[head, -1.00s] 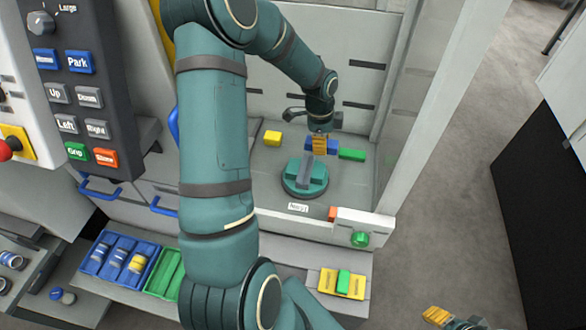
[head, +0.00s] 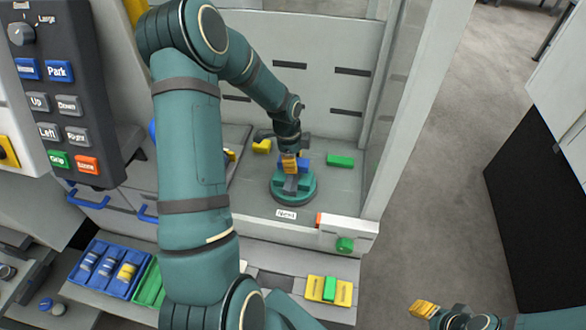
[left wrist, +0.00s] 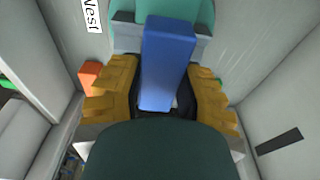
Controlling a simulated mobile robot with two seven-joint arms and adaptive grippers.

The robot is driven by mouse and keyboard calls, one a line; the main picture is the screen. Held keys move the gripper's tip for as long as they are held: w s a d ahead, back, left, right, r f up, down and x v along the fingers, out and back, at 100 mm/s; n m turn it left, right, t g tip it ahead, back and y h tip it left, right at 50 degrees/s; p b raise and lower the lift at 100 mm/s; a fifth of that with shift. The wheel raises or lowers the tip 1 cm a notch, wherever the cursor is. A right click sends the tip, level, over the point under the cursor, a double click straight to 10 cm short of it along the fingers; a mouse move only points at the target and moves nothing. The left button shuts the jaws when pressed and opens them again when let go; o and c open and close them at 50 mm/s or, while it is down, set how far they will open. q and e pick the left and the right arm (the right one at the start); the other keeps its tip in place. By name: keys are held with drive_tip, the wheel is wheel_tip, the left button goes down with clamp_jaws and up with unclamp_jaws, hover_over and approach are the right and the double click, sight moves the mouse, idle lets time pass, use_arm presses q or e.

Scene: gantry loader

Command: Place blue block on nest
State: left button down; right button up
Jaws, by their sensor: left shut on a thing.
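The blue block (head: 304,162) is held between the yellow fingers of my left gripper (head: 289,164). In the left wrist view the blue block (left wrist: 167,62) lies lengthwise between the two fingers. The nest (head: 308,193) is a round green fixture with a grey slot, and its label (head: 286,214) is in front. The gripper and block are over the nest's back part; I cannot tell whether the block touches it. The nest's green part (left wrist: 205,15) also shows behind the block in the left wrist view. My right gripper (head: 424,309) is at the lower right, away from the nest; its jaw gap is unclear.
A green block (head: 340,160) lies right of the nest and a yellow block (head: 262,146) behind left. A wall and clear panel bound the bay. A green button (head: 345,244) and orange piece stand at its front right. A control panel (head: 65,100) is at the left.

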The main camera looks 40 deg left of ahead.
use_arm(q)
drive_tip(key=shift+f, duration=1.7)
drive_tip(key=shift+f, duration=0.1)
drive_tip(key=c, duration=0.7)
unclamp_jaws()
drive_tip(key=r, duration=0.4)
drive_tip(key=a+r, duration=0.1)
drive_tip(key=r, duration=0.7)
drive_tip(key=shift+s+a+r, duration=0.1)
drive_tip(key=shift+s+a, duration=0.05)
drive_tip(key=shift+s, duration=0.2)
